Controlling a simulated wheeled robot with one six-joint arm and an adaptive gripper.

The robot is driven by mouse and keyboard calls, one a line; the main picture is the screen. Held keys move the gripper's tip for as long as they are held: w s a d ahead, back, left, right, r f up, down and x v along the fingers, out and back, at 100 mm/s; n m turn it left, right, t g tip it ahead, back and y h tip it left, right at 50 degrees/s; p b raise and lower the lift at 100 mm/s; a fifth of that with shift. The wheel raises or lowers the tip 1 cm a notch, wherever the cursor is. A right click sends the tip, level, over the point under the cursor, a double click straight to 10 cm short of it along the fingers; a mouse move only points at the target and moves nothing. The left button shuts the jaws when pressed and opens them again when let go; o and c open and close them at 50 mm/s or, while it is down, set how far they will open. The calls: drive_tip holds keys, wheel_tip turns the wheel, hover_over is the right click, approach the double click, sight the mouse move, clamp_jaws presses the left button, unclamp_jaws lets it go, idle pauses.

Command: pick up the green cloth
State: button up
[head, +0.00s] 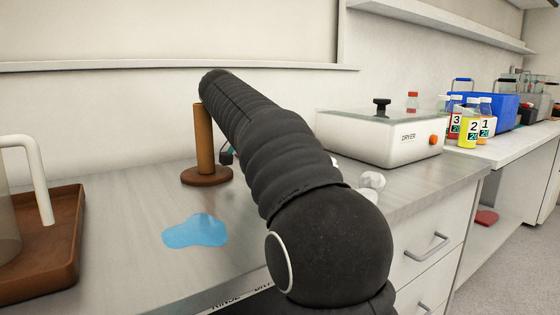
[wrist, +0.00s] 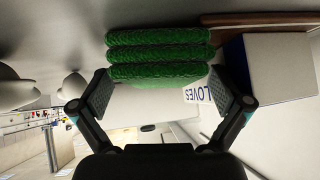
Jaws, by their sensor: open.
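The green cloth (wrist: 158,55) shows in the wrist view as several thick, textured green rolls or folds, one above another. My gripper (wrist: 165,90) is open, with one finger on each side of the picture below and beside the cloth. The cloth's lowest fold lies across the gap between the fingertips; I cannot tell whether either finger touches it. In the head view the cloth is not visible, and my arm hides nearly all of the gripper.
A wooden post on a round base (head: 205,175) stands beside my arm. A blue puddle (head: 195,232) lies on the counter. A brown tray (head: 60,250) is left, a white dryer (head: 380,140) right. A white box (wrist: 278,68) stands right of the cloth.

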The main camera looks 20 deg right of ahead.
drive_tip(key=shift+d+f, duration=0.1)
drive_tip(key=c, duration=1.2)
drive_tip(key=shift+r, duration=0.5)
wheel_tip(320, 180, up, 4)
drive_tip(key=shift+f+p, duration=0.2)
drive_tip(key=shift+p, duration=0.5)
drive_tip(key=s+d+r, duration=0.2)
drive_tip(key=s, duration=0.1)
drive_tip(key=s+d+r, duration=0.2)
drive_tip(key=d, duration=0.1)
drive_tip(key=s+d+r, duration=0.2)
drive_tip(key=s, duration=0.1)
drive_tip(key=shift+s+d+r, duration=0.25)
drive_tip(key=shift+s+d, duration=0.1)
